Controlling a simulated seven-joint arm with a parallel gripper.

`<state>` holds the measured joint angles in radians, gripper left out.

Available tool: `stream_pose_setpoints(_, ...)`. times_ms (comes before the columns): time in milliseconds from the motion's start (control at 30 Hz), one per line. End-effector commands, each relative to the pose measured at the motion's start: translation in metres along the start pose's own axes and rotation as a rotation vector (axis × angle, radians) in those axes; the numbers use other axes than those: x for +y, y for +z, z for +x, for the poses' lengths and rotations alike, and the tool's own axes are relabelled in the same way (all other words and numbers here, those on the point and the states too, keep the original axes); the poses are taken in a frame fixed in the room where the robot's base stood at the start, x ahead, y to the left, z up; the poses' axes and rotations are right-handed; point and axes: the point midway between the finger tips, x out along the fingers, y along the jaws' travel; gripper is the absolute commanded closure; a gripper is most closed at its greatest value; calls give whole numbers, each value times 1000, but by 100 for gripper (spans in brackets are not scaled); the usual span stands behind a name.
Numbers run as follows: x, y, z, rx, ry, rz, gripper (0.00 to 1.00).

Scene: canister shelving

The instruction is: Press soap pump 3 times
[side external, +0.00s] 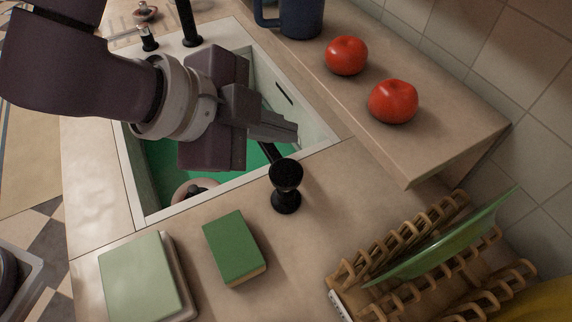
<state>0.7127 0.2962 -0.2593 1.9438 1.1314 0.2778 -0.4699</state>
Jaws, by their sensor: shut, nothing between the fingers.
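The black soap pump (286,190) stands upright on the counter at the sink's right corner. It has a round flat top, and a dark spout-like piece extends from behind it toward the sink. My gripper (291,132) is shut and empty. It reaches in from the upper left over the sink, and its grey fingertips lie just above the pump in the picture. A gap shows between the fingertips and the pump's top. I cannot tell the exact height difference.
The sink (136,175) has a green basin and holds a partly hidden round item. A green sponge (232,245), a pale green box-like item (141,280) and a wooden dish rack (420,235) are nearby. Two tomatoes (346,55) and a blue mug (301,18) stand on the raised ledge (440,130).

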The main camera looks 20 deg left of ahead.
Motion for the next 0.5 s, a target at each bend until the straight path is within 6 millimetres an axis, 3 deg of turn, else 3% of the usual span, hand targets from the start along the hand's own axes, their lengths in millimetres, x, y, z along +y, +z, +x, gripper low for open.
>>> stream_pose_setpoints(267, -20, -17, -25, 2, -4, -5, 100)
stream_pose_setpoints(500, -20, -19, -27, 3, 0, 0, 100)
